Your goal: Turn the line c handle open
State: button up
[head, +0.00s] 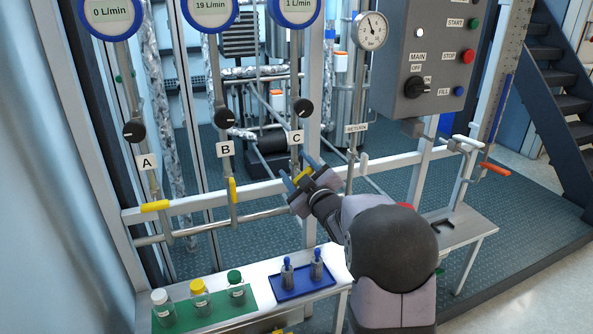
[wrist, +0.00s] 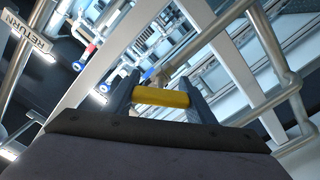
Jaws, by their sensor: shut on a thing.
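The line C handle (head: 304,175) is a yellow lever below the C label (head: 296,138). It shows between my fingers in the head view and as a yellow bar (wrist: 162,97) in the wrist view. My gripper (head: 301,179) is shut on it, one finger at each side; the gripper also shows in the wrist view (wrist: 160,88). The fingers partly hide the handle and its valve, so its exact angle is hard to tell. The line C gauge (head: 295,8) reads 1 L/min.
Line A's yellow handle (head: 155,206) lies level; line B's (head: 233,190) stands upright. A grey control box (head: 425,55) stands at right. Pipes and a rail surround my gripper.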

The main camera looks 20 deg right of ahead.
jog(key=o, duration=1)
jog(key=shift+o, duration=0.2)
jog(key=s+b, duration=0.1)
jog(key=s, duration=0.6)
jog(key=shift+s, duration=0.2)
jog(key=shift+c, duration=0.4)
